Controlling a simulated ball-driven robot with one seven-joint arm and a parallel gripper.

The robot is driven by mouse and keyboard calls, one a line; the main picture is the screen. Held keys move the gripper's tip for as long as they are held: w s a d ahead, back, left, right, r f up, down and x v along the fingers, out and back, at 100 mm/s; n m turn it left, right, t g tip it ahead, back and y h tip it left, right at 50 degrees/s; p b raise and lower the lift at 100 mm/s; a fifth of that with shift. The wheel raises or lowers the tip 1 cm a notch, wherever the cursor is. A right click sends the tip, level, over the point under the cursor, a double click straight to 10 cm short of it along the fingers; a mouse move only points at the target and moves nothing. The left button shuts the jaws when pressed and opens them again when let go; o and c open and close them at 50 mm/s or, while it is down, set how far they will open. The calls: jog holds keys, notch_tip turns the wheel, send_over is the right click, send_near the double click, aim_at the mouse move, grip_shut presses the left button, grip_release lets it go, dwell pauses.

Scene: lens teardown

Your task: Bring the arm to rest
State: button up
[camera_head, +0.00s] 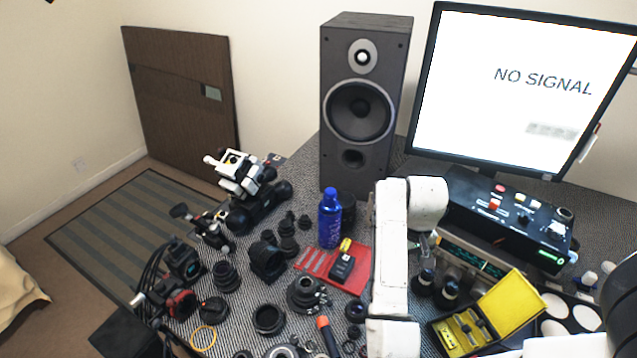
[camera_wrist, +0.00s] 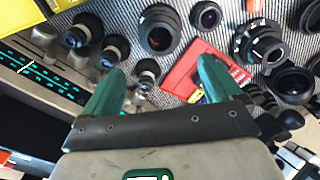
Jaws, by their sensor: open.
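My white arm (camera_head: 397,255) reaches over the right half of the cluttered desk in the head view. My gripper (camera_wrist: 162,68) shows in the wrist view with two teal fingers spread apart and nothing held between them. Beyond the fingers lie a small dark lens part (camera_wrist: 148,70) and a red mat (camera_wrist: 192,68). In the head view my gripper is mostly hidden behind the arm links, so its height over the desk is hard to tell.
A blue bottle (camera_head: 330,220), a tall speaker (camera_head: 362,100), a black control box (camera_head: 508,222) and an open yellow case (camera_head: 510,302) stand around the arm. Several lens parts crowd the front left, including a black ring (camera_head: 268,319). A monitor (camera_head: 520,85) stands behind. Little bare desk shows.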

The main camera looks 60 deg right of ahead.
jog(key=w+a+f+n+h+b, duration=0.2)
jog(key=a+f+n+b, duration=0.2)
jog(key=a, duration=0.5)
jog(key=shift+w+a+f+n+h, duration=0.2)
jog(key=shift+n+h, duration=0.1)
jog(key=shift+n, duration=0.4)
jog(key=s+a+f+n+y, duration=0.1)
jog(key=a+f, duration=0.1)
jog(key=a, duration=0.6)
jog(key=s+a+f+n+t+y+b, duration=0.1)
jog(key=s+a+f, duration=0.1)
jog(key=a, duration=0.5)
jog(key=shift+a+f+n, duration=0.2)
jog(key=shift+a+n, duration=0.15)
jog(key=shift+n, duration=0.05)
